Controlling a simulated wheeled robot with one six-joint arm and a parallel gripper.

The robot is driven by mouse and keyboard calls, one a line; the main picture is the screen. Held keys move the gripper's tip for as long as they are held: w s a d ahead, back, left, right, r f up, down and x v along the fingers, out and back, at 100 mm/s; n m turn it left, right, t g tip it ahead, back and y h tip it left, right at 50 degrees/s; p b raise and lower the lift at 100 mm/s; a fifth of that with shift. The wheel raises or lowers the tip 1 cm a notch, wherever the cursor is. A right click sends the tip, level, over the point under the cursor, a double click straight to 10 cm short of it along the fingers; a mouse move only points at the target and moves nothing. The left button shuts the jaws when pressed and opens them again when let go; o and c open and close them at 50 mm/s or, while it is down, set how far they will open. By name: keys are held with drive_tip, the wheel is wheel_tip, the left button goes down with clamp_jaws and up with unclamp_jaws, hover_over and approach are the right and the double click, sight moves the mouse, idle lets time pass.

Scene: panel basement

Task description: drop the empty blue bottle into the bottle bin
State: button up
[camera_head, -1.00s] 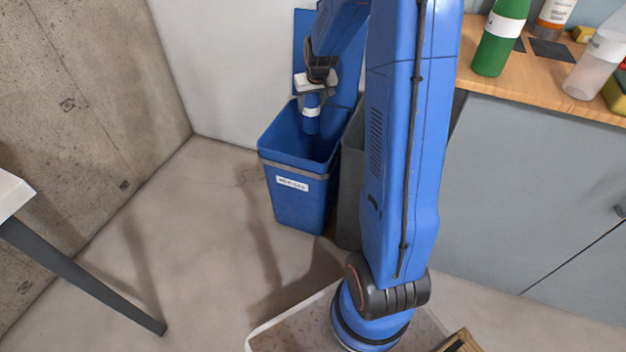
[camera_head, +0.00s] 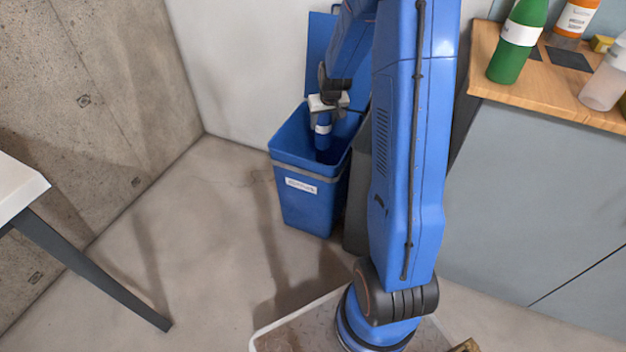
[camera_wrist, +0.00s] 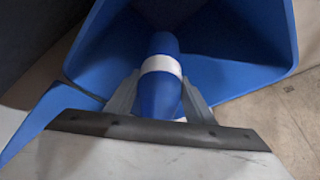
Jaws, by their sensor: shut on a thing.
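The blue bottle (camera_head: 323,130) with a white band is held inside the mouth of the blue bin. It also shows in the wrist view (camera_wrist: 160,85), with its far end pointing into the bin. My gripper (camera_head: 322,112) is shut on the bottle; its grey fingers (camera_wrist: 158,100) lie on either side of it in the wrist view. The bottle bin (camera_head: 308,205) is blue, with a white label on its front and its lid raised at the back. The label is too small to read. The bin's floor is partly hidden.
A grey bin (camera_head: 357,200) stands right of the blue one, partly behind my arm. A wooden counter (camera_head: 500,78) at the right holds a green bottle (camera_head: 518,40), a clear bottle (camera_head: 603,85) and an orange one. A white table (camera_head: 18,187) is at the left. The floor between is clear.

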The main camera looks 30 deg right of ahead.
drive_tip(key=o, duration=1.1)
drive_tip(key=v, duration=1.7)
drive_tip(key=shift+r, duration=0.2)
